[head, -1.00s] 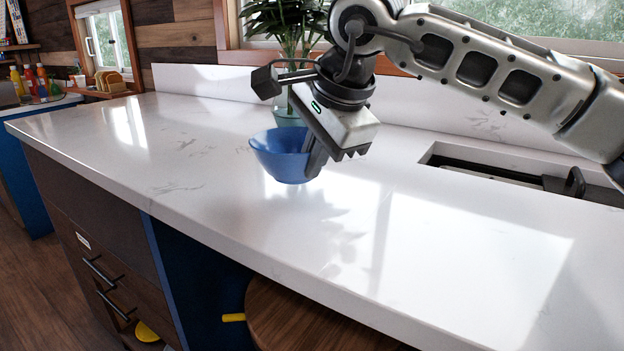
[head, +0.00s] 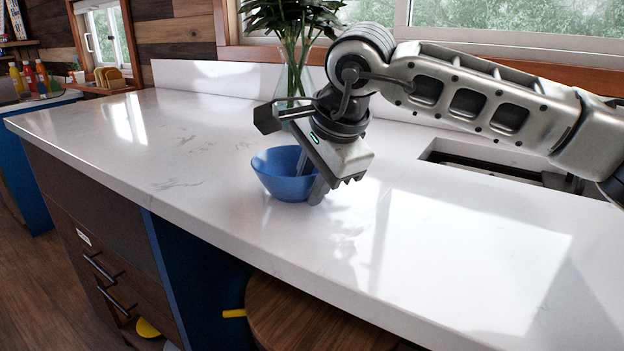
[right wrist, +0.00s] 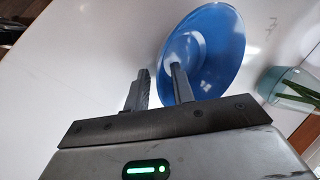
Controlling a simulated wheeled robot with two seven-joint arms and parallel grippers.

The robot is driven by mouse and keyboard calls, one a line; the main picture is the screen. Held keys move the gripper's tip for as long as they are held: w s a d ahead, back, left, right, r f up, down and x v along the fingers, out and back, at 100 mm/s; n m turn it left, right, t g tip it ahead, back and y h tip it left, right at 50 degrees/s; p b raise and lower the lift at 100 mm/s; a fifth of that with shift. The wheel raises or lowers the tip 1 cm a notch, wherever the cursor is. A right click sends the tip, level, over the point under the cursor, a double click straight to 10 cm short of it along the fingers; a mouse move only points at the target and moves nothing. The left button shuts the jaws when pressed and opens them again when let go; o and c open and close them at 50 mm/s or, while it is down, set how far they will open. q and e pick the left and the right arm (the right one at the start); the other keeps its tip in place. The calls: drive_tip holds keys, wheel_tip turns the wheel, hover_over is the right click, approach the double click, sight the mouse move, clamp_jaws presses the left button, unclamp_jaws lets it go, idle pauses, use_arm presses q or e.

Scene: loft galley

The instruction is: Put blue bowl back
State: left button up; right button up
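The blue bowl (head: 280,178) sits upright on the white counter, near its middle. My right gripper (head: 312,180) is at the bowl's right side, pointing down. In the right wrist view, one finger of the right gripper (right wrist: 160,82) is inside the blue bowl (right wrist: 222,50) and the other is outside it. The fingers are apart, with a gap showing between the outer finger and the bowl's wall, so the gripper is open around the rim. My left gripper is not in view.
A plant in a glass vase (head: 292,82) stands just behind the bowl; its vase also shows in the right wrist view (right wrist: 285,85). A sink opening (head: 490,165) lies to the right. The white counter (head: 430,260) is clear in front and to the left. A round wooden stool (head: 300,315) stands below.

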drive_tip(key=shift+r, duration=0.3)
drive_tip(key=v, duration=1.1)
drive_tip(key=shift+s+r, duration=0.2)
drive_tip(key=shift+r, duration=0.1)
drive_tip(key=shift+d, duration=0.1)
